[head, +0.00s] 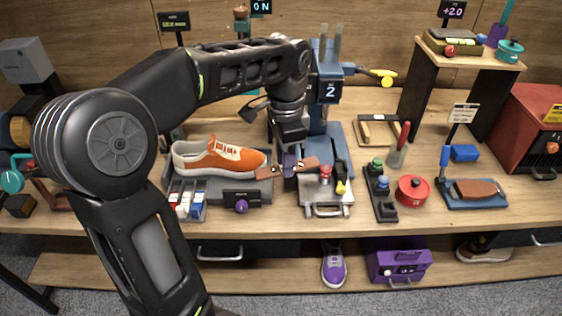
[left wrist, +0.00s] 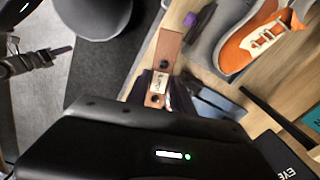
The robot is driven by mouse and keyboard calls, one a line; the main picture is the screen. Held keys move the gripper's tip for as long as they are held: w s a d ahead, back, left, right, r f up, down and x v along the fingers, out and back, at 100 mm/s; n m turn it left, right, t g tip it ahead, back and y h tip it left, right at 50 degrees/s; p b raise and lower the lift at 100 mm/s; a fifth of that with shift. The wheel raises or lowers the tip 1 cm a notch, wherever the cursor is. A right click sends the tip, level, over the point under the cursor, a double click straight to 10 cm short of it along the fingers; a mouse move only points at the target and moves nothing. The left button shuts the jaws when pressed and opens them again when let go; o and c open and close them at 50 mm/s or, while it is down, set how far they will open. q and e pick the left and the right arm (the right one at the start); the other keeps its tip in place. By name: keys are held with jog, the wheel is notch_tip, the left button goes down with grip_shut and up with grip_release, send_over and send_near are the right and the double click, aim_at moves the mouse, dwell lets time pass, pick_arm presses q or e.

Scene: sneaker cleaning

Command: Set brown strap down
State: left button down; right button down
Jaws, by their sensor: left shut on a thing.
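The brown strap (head: 268,172) is a flat leather strip with a pale label and dark rivets. My left gripper (head: 289,168) is shut on it near its middle and holds it crosswise, between the orange sneaker and the silver-grey box in the head view. In the left wrist view the strap (left wrist: 165,64) stands out from the jaws (left wrist: 157,88), its label close to them. I cannot tell whether the strap touches anything below. My right gripper is not in view.
An orange sneaker (head: 220,156) sits on a grey stand to the left. A silver-grey box (head: 325,204) with red and yellow-black items is just right of the strap. A blue press (head: 328,120) stands behind. A red pot (head: 412,191) and brush tray (head: 474,192) are farther right.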

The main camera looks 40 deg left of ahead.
aim_at(312, 163)
pick_arm(q)
jog(key=w+d+n, duration=0.1)
jog(key=w+d+f+n, duration=0.1)
jog(key=w+n, duration=0.1)
jog(key=w+d+f+n, duration=0.1)
jog(key=w+d+n, duration=0.1)
jog(key=w+d+f, duration=0.1)
jog(key=d+f, duration=0.2)
jog(key=d, duration=0.4)
jog(key=w+d+f+n, duration=0.1)
jog(key=w+d+f, duration=0.1)
jog(key=d, duration=0.5)
jog(key=w+d+f+n, duration=0.1)
jog(key=d+f, duration=0.3)
jog(key=d, duration=0.4)
jog(key=shift+w+f, duration=0.3)
jog(key=shift+w, duration=0.05)
